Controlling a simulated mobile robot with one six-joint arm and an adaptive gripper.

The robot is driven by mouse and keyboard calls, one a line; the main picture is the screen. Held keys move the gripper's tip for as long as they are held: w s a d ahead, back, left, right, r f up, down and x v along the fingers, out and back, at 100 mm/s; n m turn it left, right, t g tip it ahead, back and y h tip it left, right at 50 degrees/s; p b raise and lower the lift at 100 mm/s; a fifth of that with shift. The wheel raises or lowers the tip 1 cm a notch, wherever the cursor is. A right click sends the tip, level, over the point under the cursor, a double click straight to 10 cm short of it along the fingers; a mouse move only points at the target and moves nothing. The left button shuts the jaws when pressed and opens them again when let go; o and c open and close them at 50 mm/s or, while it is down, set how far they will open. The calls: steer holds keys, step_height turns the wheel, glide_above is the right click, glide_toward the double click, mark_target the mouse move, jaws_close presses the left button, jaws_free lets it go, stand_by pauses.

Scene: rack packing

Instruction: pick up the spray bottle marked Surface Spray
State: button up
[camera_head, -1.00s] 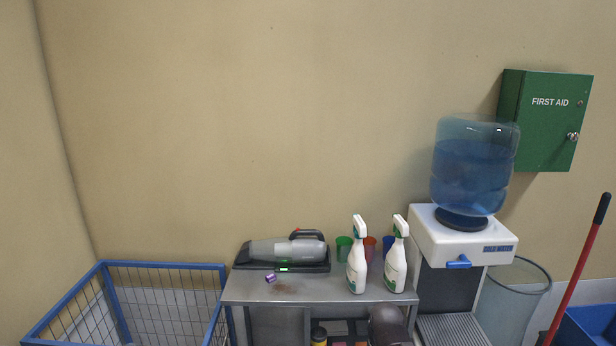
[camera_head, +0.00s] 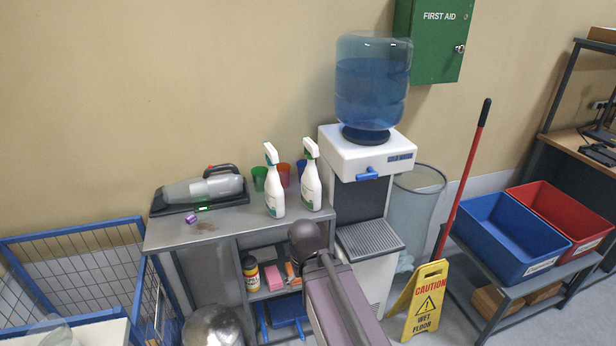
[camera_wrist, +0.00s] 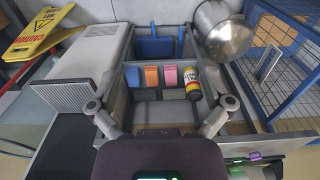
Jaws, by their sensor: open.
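Two white spray bottles stand upright side by side on the grey metal table (camera_head: 225,222) in the head view. One is the left spray bottle (camera_head: 273,188), the other the right spray bottle (camera_head: 311,182). In the head view my arm is in front of the table.
A handheld vacuum (camera_head: 200,190) and coloured cups (camera_head: 259,177) share the tabletop. A water cooler (camera_head: 372,160) stands close on the right. A yellow bottle (camera_head: 250,273) and sponges are on the shelf. A wet-floor sign (camera_head: 425,300) and blue wire cage (camera_head: 85,265) flank the table.

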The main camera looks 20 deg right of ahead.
steer(key=shift+c, duration=0.2)
stand_by(0.3)
steer(key=shift+c, duration=1.1)
steer(key=w+d+r+n+t+h+b, duration=0.1)
steer(key=w+d+r+n+t+h, duration=0.15)
steer(key=w+d+n+h, duration=0.3)
steer(key=w+d+r+n+t+h+b, duration=0.1)
steer(key=w+d+r+n+t+h, duration=0.2)
steer(key=w+n, duration=0.45)
steer(key=w+a+r+n+t+h+b, duration=0.1)
steer(key=w+r+n+t, duration=0.3)
steer(key=w+n, duration=0.3)
steer(key=w+a+r+n+t+h+b, duration=0.1)
steer(key=w+r+n+t, duration=0.4)
steer(key=w+n, duration=0.2)
steer(key=shift+w+n, duration=0.35)
steer(key=shift+n, duration=0.65)
steer(key=shift+w, duration=0.1)
